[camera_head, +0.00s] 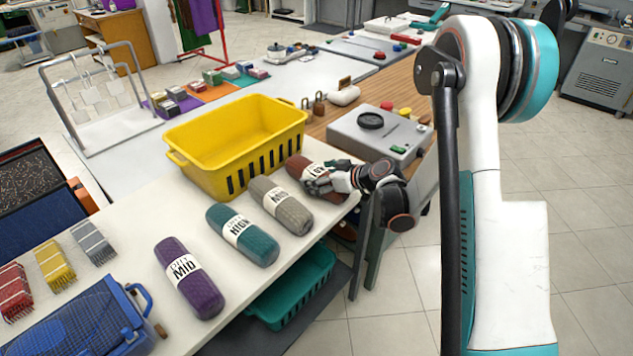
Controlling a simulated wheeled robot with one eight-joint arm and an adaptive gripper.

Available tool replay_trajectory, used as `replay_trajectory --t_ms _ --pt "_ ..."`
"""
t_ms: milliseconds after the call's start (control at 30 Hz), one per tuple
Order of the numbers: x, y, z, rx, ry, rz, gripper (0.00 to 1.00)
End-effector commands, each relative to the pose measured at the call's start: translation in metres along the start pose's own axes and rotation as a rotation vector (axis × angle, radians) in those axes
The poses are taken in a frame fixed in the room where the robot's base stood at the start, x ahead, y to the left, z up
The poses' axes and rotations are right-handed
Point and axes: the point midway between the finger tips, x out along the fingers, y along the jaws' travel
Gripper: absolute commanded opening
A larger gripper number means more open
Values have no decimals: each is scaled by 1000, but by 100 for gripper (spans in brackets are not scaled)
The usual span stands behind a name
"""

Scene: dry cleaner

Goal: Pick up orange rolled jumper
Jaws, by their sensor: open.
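A rust-orange rolled jumper (301,166) with a white paper band lies on the white table, at the right end of a row of rolled jumpers. No brighter orange roll shows in the row. My gripper (334,179) reaches in from the right, low over the table. Its open fingers are at the banded middle and right side of this roll and hide part of it. I cannot tell whether they touch it.
Left of it lie a taupe roll (290,212), a teal roll (257,246) and a purple roll (202,298). A yellow basket (225,140) stands close behind. A grey device (378,132) stands behind on the wooden counter. A teal crate (300,285) sits below the table.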

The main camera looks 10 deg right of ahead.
Motion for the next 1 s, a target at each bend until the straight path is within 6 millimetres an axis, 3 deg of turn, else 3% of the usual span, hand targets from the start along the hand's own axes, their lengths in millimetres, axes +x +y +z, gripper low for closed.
replay_trajectory --t_ms 167,467,767,1000 --pt "0 0 -1 0 0 1 81" --pt "0 0 0 0 0 0 19" --pt "0 0 -2 0 0 0 19" --pt "-10 0 -19 1 0 0 19"
